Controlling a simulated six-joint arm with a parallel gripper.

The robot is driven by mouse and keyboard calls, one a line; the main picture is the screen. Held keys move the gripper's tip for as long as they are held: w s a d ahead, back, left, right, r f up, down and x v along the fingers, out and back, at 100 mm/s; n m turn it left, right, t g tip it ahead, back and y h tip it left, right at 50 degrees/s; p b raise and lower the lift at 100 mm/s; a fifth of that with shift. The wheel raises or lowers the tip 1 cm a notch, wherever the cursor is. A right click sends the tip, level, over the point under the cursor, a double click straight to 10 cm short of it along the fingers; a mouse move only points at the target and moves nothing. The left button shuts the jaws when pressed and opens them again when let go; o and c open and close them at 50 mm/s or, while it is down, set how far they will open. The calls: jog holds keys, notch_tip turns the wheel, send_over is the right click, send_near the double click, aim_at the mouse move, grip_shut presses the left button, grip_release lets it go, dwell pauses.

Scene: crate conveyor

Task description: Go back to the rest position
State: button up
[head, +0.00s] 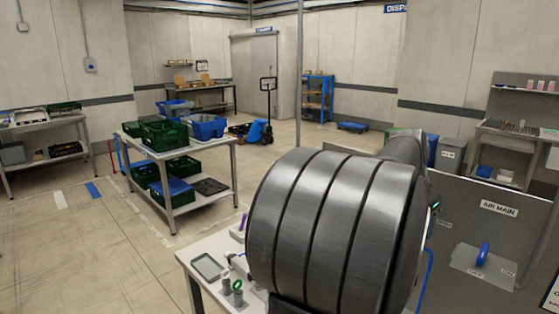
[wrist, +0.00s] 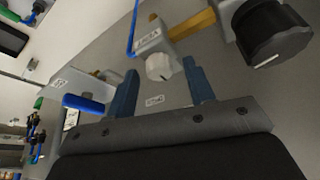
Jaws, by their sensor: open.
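My gripper (wrist: 159,67) shows in the wrist view with its two blue-grey fingers spread apart and nothing between them. Past the fingertips is a white knob (wrist: 159,66) on a grey valve body, apart from or touching the fingers I cannot tell. A blue lever handle (wrist: 84,104) lies to the left of the left finger. A large black knob (wrist: 270,45) is at the upper right. In the head view my arm's dark ribbed part fills the middle right, and my gripper does not show there.
A grey panel labelled AIR MAIN (head: 499,208) stands at the right, with a blue lever (head: 483,255) on a plate. A table with a grey tray (head: 208,266) is at the front. A cart (head: 176,158) with green and blue crates stands left. Floor is clear at the lower left.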

jog(key=shift+w+m+g, duration=0.15)
jog(key=shift+m+g, duration=0.65)
jog(key=shift+m, duration=1.3)
jog(key=shift+h, duration=0.3)
jog(key=shift+o, duration=0.4)
jog(key=o, duration=1)
jog(key=shift+o, duration=0.2)
jog(key=s+d+r+m, duration=0.2)
jog(key=s+r+m, duration=0.35)
jog(key=r, duration=0.35)
jog(key=s+d+r+m, duration=0.2)
jog(key=s+r+m, duration=0.3)
jog(key=s+r, duration=0.25)
jog(key=w+x, duration=0.1)
jog(key=x, duration=0.7)
jog(key=shift+w+f+t, duration=0.25)
jog(key=shift+f+t, duration=0.1)
jog(key=shift+t, duration=0.05)
